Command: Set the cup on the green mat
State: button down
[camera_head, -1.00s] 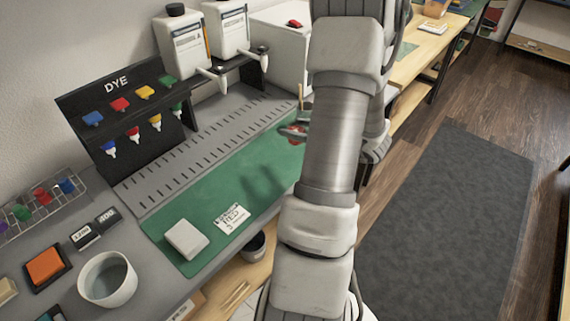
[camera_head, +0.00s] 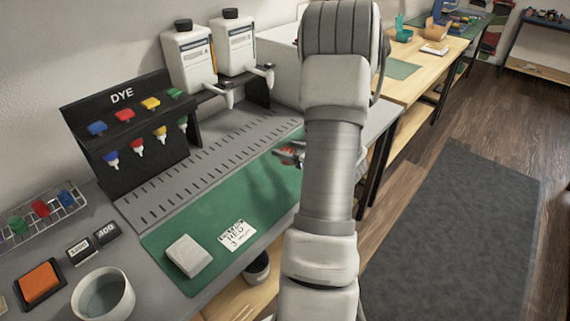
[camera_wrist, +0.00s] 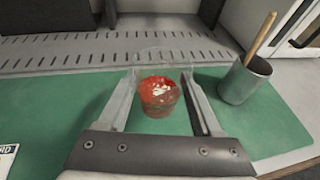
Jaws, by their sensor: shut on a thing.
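My gripper (camera_wrist: 158,78) is shut on a clear cup (camera_wrist: 158,98) with red contents, held between its two fingers. In the wrist view the cup is over the green mat (camera_wrist: 85,108); I cannot tell whether its base touches the mat. In the head view, part of my gripper and some red of the cup show just left of my arm, over the far part of the green mat (camera_head: 205,225). My arm hides the rest.
A grey metal cup (camera_wrist: 245,82) with a wooden stick stands right of the held cup. A white block (camera_head: 188,256) and a printed card (camera_head: 237,235) lie on the mat's near end. Dye rack (camera_head: 125,140) and dispenser bottles (camera_head: 190,55) stand behind.

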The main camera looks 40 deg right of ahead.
jog(key=shift+w+a+f, duration=0.2)
jog(key=shift+w+f, duration=0.15)
jog(key=shift+w, duration=0.05)
jog(key=shift+f+b, duration=0.55)
jog(key=shift+f, duration=1.35)
jog(key=shift+f, duration=0.15)
jog(key=shift+c, duration=0.3)
grip_release()
